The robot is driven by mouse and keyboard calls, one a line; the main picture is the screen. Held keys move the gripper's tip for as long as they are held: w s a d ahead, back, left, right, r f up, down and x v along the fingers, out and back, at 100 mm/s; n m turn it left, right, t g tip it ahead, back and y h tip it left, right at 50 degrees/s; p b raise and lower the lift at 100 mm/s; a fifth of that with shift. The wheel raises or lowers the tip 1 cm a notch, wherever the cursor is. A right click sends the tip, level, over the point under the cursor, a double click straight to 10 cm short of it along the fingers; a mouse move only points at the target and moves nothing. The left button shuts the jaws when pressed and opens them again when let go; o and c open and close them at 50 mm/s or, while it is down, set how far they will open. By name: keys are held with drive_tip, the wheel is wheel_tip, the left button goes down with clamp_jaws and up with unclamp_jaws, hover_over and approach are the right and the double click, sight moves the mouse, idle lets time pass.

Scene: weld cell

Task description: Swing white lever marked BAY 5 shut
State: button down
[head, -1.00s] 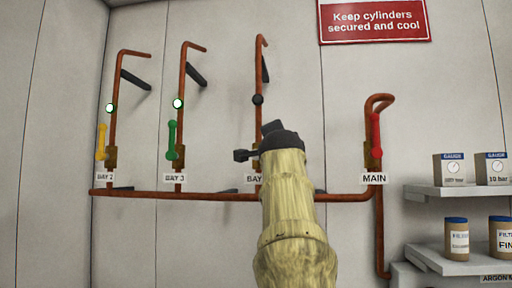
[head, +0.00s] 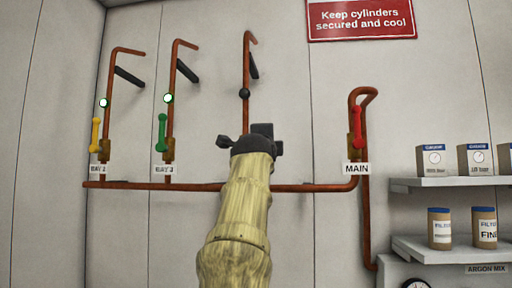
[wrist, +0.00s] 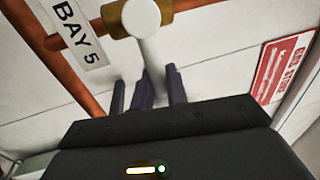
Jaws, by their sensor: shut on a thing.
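The white lever (wrist: 150,50) shows in the wrist view, with its round hub (wrist: 141,16) on a brass valve body. Its handle runs from the hub down between my dark fingers. My gripper (wrist: 148,92) is shut on this handle. A BAY 5 label (wrist: 80,31) hangs on the copper pipe to the left of the hub. In the head view my gripper (head: 250,142) is at the third upright pipe and hides the lever and its label.
Yellow (head: 95,134), green (head: 162,132) and red (head: 357,128) levers stand upright on neighbouring pipes. The BAY 3 lamp (head: 169,98) is lit; the ball (head: 244,93) above my gripper is dark. Shelves (head: 445,182) with boxes and jars are at right.

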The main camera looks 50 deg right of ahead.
drive_tip(key=shift+f, duration=0.15)
drive_tip(key=c, duration=1.4)
unclamp_jaws()
drive_tip(key=shift+c, duration=0.2)
drive_tip(key=b+v, duration=1.2)
drive_tip(key=v, duration=0.5)
drive_tip(key=shift+s+a, duration=0.15)
